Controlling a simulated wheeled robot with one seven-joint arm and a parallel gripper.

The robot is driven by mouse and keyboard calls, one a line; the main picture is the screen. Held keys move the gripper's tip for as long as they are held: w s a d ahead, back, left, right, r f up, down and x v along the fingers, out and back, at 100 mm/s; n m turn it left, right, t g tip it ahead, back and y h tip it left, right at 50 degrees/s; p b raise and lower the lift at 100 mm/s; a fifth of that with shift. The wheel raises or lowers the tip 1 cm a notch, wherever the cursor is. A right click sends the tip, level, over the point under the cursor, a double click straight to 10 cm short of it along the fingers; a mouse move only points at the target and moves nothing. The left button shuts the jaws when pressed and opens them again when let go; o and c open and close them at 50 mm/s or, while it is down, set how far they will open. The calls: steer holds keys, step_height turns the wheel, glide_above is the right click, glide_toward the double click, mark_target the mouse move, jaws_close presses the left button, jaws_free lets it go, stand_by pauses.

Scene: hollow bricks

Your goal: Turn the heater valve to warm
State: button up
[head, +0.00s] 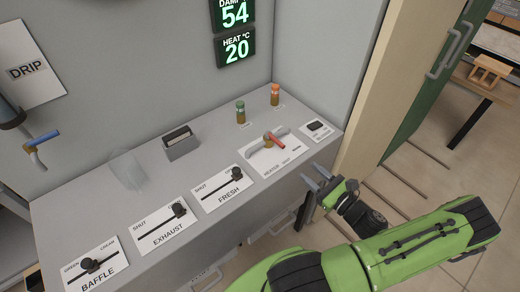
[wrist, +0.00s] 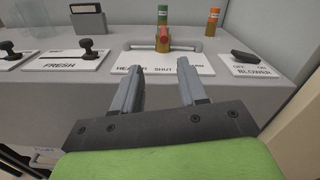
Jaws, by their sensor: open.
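The heater valve (head: 274,141) has a red lever on a brass body, set in a grey pipe on a white plate on the grey console top. The plate reads HEATER and SHUT, with a further small label at its right end. In the wrist view the red lever (wrist: 163,38) points toward me, above the word SHUT. My gripper (head: 317,177) is open and empty, just off the console's front edge, in front of the heater plate. In the wrist view its two fingers (wrist: 160,92) point at the plate, apart from the lever.
Left of the valve are the FRESH (head: 232,183), EXHAUST (head: 165,222) and BAFFLE (head: 92,265) sliders. A BLOWER switch (head: 317,127) sits to its right. A green-capped bottle (head: 240,112) and an orange-capped one (head: 275,95) stand behind. The heat display (head: 236,48) reads 20. A door frame (head: 385,80) rises at right.

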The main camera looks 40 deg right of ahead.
mark_target(279, 144)
steer(key=w, duration=1.5)
steer(key=shift+w+d+f, duration=0.1)
steer(key=shift+w, duration=0.25)
jaws_close()
